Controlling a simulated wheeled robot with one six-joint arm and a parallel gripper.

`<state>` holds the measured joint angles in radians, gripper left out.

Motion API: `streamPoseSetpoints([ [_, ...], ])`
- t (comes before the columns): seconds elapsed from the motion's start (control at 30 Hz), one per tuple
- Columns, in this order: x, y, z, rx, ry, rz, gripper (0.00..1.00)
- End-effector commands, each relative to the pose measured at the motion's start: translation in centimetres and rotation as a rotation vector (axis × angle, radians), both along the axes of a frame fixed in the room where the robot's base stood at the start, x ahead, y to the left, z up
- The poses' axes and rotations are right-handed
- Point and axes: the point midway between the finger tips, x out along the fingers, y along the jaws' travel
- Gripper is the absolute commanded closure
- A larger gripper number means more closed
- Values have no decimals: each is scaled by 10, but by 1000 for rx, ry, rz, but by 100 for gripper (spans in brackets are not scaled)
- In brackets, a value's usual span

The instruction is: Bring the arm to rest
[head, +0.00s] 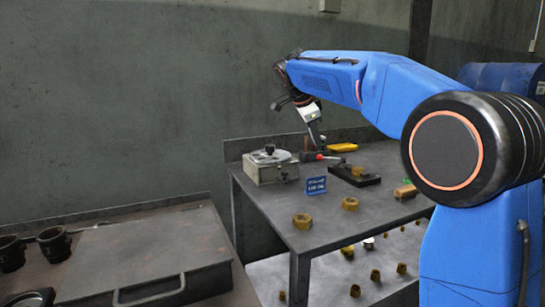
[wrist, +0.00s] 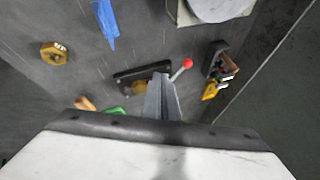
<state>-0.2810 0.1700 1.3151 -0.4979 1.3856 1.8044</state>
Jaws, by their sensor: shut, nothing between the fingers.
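My blue arm reaches from the right of the head view out over a dark metal table (head: 262,203). My gripper (head: 319,143) hangs above the back part of that table, pointing down. In the wrist view my gripper (wrist: 163,82) has its grey fingers together with nothing between them. Below it lies a black block (head: 355,175) with a brass piece on it, which also shows in the wrist view (wrist: 128,79). A red-knobbed lever (head: 319,157) is close beside the fingertips in the picture; I cannot tell the gap.
A grey box device (head: 270,166) stands at the table's left back. A blue sign (head: 316,186) and brass nuts (head: 303,221) are nearer the front. A yellow item (head: 343,148) lies at the back. A closed metal case (head: 150,258) stands at the lower left, beside black cups (head: 54,243).

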Motion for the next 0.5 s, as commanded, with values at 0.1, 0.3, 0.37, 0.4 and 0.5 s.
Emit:
streamPoseSetpoints([
  [0.1, -39, -17, -3, -12, 49, 107, 100],
  [0.3, -102, -40, -19, -36, 129, 306, 100],
  [0.37, -122, -46, -25, -44, 149, 366, 100],
  [0.4, -135, -49, -30, -48, 162, 404, 100],
  [0.5, -168, -58, -43, -60, 191, 503, 100],
])
